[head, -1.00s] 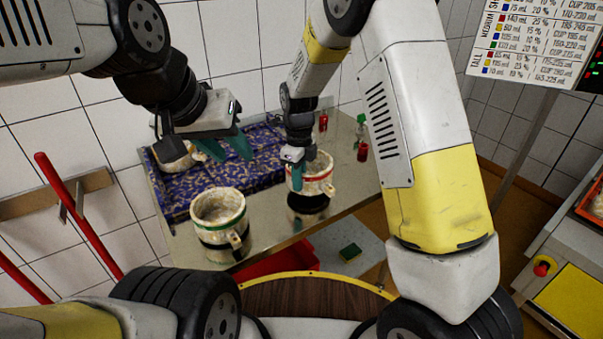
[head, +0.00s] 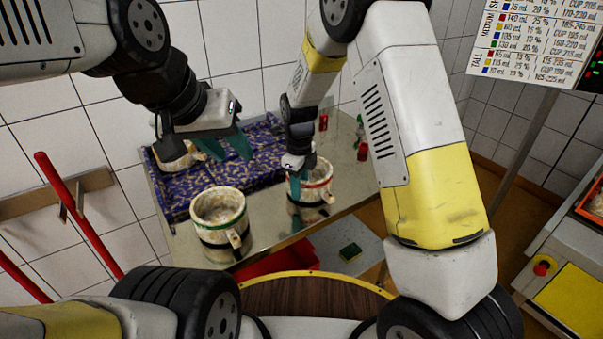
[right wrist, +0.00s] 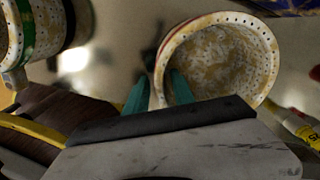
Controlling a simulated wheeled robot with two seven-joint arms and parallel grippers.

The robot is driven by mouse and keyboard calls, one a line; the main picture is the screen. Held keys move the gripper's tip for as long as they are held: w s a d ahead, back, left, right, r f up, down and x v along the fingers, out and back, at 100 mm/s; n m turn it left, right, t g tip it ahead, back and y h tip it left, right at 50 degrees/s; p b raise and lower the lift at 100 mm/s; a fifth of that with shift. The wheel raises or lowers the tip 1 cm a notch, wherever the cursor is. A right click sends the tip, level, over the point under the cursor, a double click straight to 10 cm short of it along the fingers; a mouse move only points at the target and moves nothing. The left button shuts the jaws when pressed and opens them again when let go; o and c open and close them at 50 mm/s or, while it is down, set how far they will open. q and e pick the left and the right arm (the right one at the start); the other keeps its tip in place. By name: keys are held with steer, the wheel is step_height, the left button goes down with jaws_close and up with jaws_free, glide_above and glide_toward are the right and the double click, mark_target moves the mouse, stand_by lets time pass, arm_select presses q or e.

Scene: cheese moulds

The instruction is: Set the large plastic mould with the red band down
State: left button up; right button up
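The large plastic mould with the red band (head: 317,186) is at the steel table's right front part in the head view, upright. Its open top and speckled inside fill the middle of the right wrist view (right wrist: 218,62). My right gripper (head: 296,172) is shut on its rim, with one teal finger inside the wall and one outside. Its base is at or just above the tabletop; contact is hard to tell. My left gripper (head: 228,148) is open and empty above the patterned mat, beside another mould (head: 178,157) that it partly hides.
A mould with a green band (head: 220,222) stands at the table's (head: 262,228) front left. The blue patterned mat (head: 190,190) covers the back left. Small red bottles (head: 363,151) stand at the back right.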

step_height(320, 180, up, 12)
steer(key=shift+r, duration=0.1)
steer(key=s+d+r+n+t+y, duration=0.1)
steer(key=s+d+r+n+y, duration=0.1)
steer(key=s+d+r+n, duration=0.35)
steer(key=s+d+r+n+t, duration=0.2)
steer(key=s+d+r+n, duration=0.2)
steer(key=s+d+n, duration=0.2)
steer(key=s+d+r+n+t, duration=0.3)
steer(key=s+d+n, duration=0.3)
steer(key=s+n, duration=0.4)
steer(key=shift+s+d+r+n, duration=0.15)
steer(key=shift+d+r+n, duration=0.1)
steer(key=shift+r+n, duration=0.6)
